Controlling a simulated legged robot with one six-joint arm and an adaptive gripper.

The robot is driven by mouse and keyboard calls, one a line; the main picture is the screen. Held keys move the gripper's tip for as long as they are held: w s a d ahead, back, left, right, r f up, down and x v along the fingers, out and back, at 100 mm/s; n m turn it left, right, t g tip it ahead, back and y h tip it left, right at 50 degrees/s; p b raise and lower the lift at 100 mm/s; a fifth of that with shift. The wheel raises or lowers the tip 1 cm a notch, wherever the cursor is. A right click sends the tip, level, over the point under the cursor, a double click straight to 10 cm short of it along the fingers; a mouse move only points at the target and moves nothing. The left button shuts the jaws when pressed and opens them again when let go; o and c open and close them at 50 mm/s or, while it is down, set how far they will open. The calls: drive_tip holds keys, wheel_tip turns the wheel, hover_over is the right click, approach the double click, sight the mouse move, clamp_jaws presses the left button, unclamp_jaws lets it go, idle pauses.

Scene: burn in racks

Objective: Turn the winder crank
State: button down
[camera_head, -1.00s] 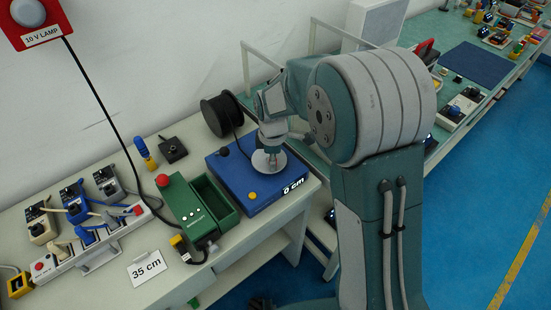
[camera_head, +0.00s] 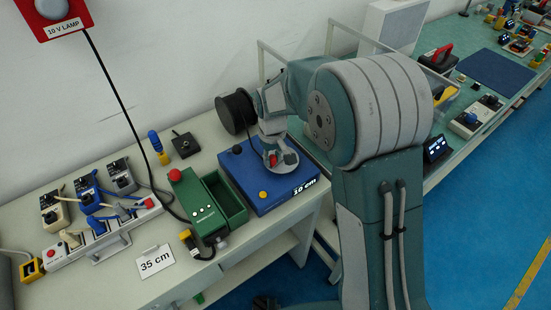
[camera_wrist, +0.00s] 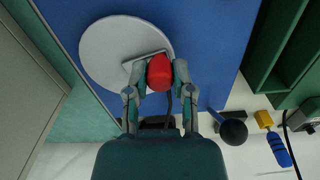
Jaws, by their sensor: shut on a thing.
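The winder is a blue box (camera_head: 250,189) on the bench, with a front readout (camera_head: 305,187) that looks like a two-digit number of cm ending in 0. Its crank is a grey disc (camera_wrist: 105,55) with a bar and a red knob (camera_wrist: 160,72). The knob also shows at my fingertips in the head view (camera_head: 273,160). My gripper (camera_wrist: 160,78) is over the disc, its two fingers shut on the red knob from both sides. In the head view my gripper (camera_head: 276,158) hides most of the disc. A card (camera_head: 156,261) on the bench reads 35 cm.
A black cable spool (camera_head: 236,112) stands behind the winder, its cable running to the box. A green tray unit (camera_head: 208,210) with a red button sits close on the left. A power strip (camera_head: 100,235) with several plugs lies farther left. A wire rail (camera_head: 295,60) rises behind my arm.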

drive_tip(key=m, duration=0.1)
drive_tip(key=w+m, duration=0.1)
drive_tip(key=m, duration=0.1)
drive_tip(key=shift+a+m, duration=0.3)
drive_tip(key=shift+a, duration=0.1)
drive_tip(key=m, duration=0.1)
drive_tip(key=w+m, duration=0.1)
drive_tip(key=m, duration=0.1)
drive_tip(key=shift+a+f+m, duration=0.1)
drive_tip(key=shift+a+m, duration=0.1)
drive_tip(key=shift+m, duration=0.1)
drive_tip(key=m, duration=0.1)
drive_tip(key=w+m, duration=0.1)
drive_tip(key=m, duration=0.1)
drive_tip(key=shift+w+m, duration=0.1)
drive_tip(key=shift+m, duration=0.2)
drive_tip(key=shift+w+d+m, duration=0.1)
drive_tip(key=shift+w+m, duration=0.2)
drive_tip(key=shift+m, duration=0.6)
drive_tip(key=shift+w+d+m, duration=0.1)
drive_tip(key=shift+w+m, duration=0.15)
drive_tip(key=shift+m, duration=0.65)
drive_tip(key=shift+c, duration=2.4)
unclamp_jaws()
drive_tip(key=shift+a, duration=0.2)
